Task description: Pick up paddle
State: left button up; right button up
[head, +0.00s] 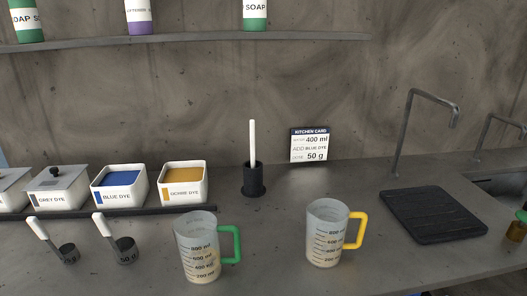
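The paddle (252,142) stands upright in a black cylindrical holder (254,180) at the middle of the counter. Only its white upper shaft shows, and its lower end is hidden inside the holder. Neither of my grippers shows in the head view, so nothing is seen touching the paddle.
A measuring jug with a green handle (198,250) and one with a yellow handle (325,235) stand in front of the holder. Dye bins (120,198), two scoops (126,251), a kitchen card (310,146), a black board (433,214) and a tap (405,130) surround them.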

aim_at(252, 123)
jog(key=i+l+u, duration=0.1)
jog(key=l, duration=0.35)
jog(key=i+l+u, duration=0.1)
jog(key=l, duration=0.35)
jog(key=i+l+u, duration=0.15)
jog(key=l, duration=0.35)
